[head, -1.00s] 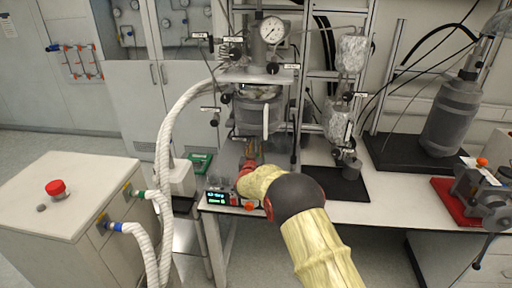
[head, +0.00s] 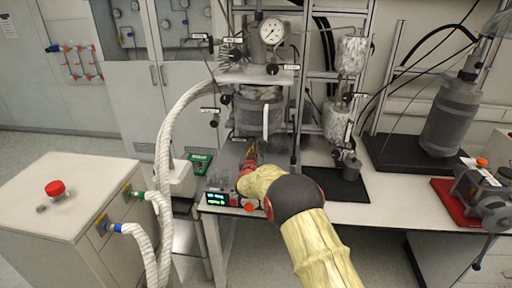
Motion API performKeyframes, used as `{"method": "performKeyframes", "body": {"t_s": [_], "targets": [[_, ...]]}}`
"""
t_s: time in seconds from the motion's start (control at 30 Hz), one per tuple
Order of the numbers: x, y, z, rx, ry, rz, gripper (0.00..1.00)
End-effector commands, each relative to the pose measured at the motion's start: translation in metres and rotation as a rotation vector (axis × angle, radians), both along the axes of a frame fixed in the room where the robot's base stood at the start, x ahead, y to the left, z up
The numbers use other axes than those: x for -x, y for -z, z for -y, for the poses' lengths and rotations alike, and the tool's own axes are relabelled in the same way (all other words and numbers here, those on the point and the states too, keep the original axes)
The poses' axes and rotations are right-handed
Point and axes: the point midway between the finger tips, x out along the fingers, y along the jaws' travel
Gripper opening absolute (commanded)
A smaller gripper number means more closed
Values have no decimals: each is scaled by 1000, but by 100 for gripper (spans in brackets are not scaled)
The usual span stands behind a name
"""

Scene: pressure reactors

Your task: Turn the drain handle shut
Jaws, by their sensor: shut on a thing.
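My gripper (head: 252,148) is just under the vessel's bottom, at the drain. Its fingers are shut and tilted, with their tips up and to the right. The drain handle is too small and too covered by my gripper and wrist to make out; the fingers are closed at its place.
A control box (head: 222,198) with a lit display stands at the bench's front edge, close to my wrist. A thick white hose (head: 166,130) arcs down on the left to a cabinet with a red button (head: 55,188). A black mat (head: 338,186) lies to the right.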

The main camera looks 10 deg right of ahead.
Motion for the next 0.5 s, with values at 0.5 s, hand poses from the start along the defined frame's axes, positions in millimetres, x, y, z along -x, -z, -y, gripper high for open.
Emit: {"method": "performKeyframes", "body": {"t_s": [0.5], "targets": [[0, 2, 0, -56, -1, 18, 0]]}}
